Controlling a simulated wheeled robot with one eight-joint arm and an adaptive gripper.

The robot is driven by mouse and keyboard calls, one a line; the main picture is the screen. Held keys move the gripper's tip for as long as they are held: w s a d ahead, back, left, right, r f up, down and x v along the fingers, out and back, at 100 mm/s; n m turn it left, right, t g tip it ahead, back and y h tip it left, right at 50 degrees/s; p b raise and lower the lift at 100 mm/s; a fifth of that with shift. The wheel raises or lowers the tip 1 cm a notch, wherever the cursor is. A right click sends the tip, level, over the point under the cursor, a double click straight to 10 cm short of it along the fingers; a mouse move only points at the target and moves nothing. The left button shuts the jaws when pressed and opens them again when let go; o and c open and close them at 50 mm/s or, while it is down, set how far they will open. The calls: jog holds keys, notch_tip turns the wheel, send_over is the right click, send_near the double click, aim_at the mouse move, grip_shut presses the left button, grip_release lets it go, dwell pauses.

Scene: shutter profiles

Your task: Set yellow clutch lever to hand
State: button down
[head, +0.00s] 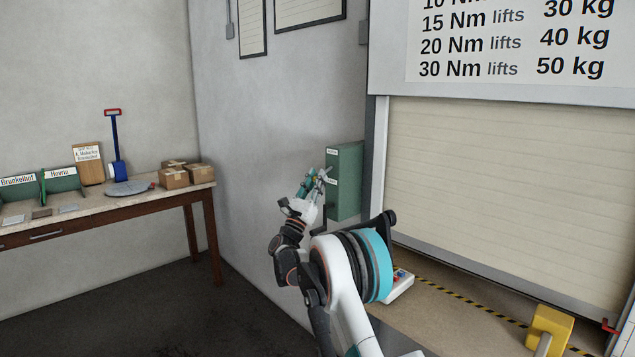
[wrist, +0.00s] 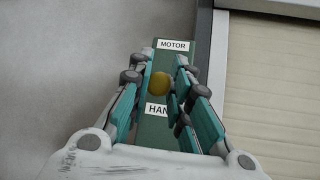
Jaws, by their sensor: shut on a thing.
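A green clutch box (head: 348,168) is fixed on the grey wall beside the roller shutter. In the wrist view its green face (wrist: 156,132) carries a MOTOR label (wrist: 173,45) at the top and a HAND label (wrist: 156,108) lower down, partly covered by my finger. The yellow knob of the clutch lever (wrist: 159,85) sits between the two labels. My gripper (head: 321,178) is at the box front, its fingers on both sides of the knob and shut on it. The lever's shaft is hidden, and the knob cannot be made out in the head view.
The roller shutter (head: 510,185) stands to the right, with a striped floor line before it. A yellow block (head: 549,331) stands on the floor at right. A wooden bench (head: 130,204) with cartons (head: 174,178) and a blue-handled tool (head: 117,150) is at left.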

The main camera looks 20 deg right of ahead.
jog(key=shift+a+t, duration=0.1)
jog(key=shift+t, duration=0.2)
jog(key=c, duration=1.5)
grip_release()
jog(key=shift+w, duration=0.15)
jog(key=shift+o, duration=0.2)
jog(key=v, duration=1.2)
